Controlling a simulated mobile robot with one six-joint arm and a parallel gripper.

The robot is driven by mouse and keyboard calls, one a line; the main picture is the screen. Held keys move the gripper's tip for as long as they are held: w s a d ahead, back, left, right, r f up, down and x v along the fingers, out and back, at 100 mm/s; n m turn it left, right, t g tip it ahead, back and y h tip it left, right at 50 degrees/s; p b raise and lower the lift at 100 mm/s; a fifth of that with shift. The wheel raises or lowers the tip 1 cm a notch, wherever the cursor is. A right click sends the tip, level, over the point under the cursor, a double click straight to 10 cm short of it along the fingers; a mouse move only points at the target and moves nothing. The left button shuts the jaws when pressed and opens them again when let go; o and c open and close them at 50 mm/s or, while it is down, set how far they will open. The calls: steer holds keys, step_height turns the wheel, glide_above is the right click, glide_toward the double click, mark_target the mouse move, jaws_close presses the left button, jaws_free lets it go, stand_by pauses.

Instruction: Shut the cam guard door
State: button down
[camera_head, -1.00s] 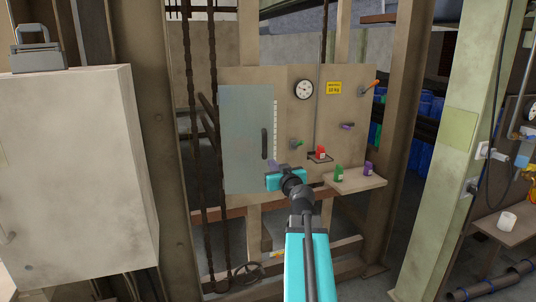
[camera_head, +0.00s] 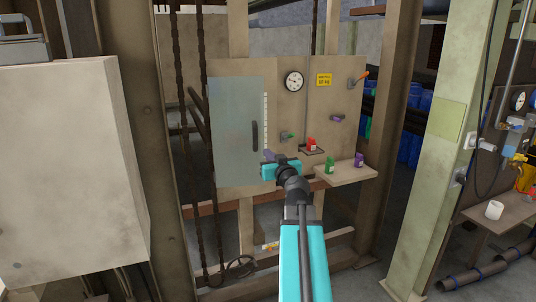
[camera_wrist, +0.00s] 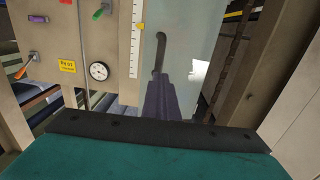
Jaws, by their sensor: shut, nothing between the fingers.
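The cam guard door is a tall, pale blue-grey panel (camera_head: 232,125) on the left of the beige board, with a dark upright handle (camera_head: 254,137) near its right edge. It looks nearly flat to the board; I cannot tell whether a gap is left. My gripper (camera_head: 269,155) is shut and empty, to the right of and slightly below the handle in the head view. In the wrist view the door (camera_wrist: 192,40) and handle (camera_wrist: 160,50) appear beyond my closed purple fingers (camera_wrist: 168,80). Contact cannot be made out.
A white scale strip (camera_head: 265,120) runs beside the door. Dark chains (camera_head: 190,130) hang left, beside a large pale cabinet (camera_head: 65,170).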

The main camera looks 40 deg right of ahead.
mark_target(255, 140)
steer(key=shift+p+x, duration=2.25)
steer(key=shift+x, duration=4.2)
steer(key=shift+f, duration=0.1)
